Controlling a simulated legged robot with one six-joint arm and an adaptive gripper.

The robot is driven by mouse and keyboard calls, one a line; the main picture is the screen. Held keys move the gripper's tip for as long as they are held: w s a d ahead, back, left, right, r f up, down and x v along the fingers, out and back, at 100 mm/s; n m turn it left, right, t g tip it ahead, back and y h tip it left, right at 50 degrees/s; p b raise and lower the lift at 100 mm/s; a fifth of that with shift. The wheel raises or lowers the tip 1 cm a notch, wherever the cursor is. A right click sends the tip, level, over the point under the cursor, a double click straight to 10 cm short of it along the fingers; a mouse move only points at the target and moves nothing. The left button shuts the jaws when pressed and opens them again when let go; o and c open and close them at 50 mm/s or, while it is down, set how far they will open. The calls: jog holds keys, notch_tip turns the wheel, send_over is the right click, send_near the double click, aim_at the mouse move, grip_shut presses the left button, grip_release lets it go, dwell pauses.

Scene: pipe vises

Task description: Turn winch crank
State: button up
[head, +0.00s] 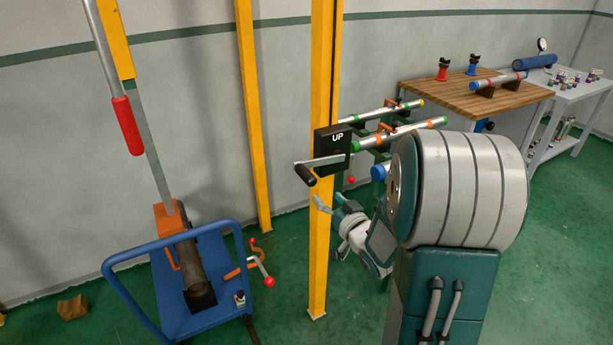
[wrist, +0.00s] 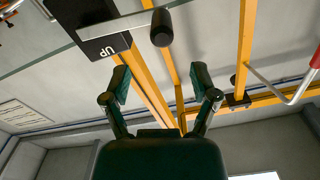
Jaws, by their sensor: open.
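The winch is a black box (head: 333,146) marked "UP", fixed to a yellow post. Its grey crank arm (head: 322,161) points left and ends in a black handle (head: 305,175). In the wrist view the box (wrist: 92,25), crank arm (wrist: 130,22) and handle (wrist: 161,28) show at the top, the handle lying beyond my fingertips and apart from them. My gripper (head: 325,202) is below and slightly right of the handle in the head view. In the wrist view my gripper (wrist: 160,82) is open, with nothing between its two fingers.
Yellow posts (head: 320,240) stand close beside my gripper. A blue cart (head: 225,318) carrying a pipe vise stands at the lower left. A pipe rack (head: 400,140), wooden bench (head: 480,92) and grey table (head: 570,92) are at right. Green floor lies open in front.

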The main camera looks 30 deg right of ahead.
aim_at(307, 176)
jog(key=w, duration=1)
jog(key=shift+w+a, duration=0.25)
jog(key=shift+w, duration=0.05)
jog(key=shift+c, duration=0.4)
grip_shut()
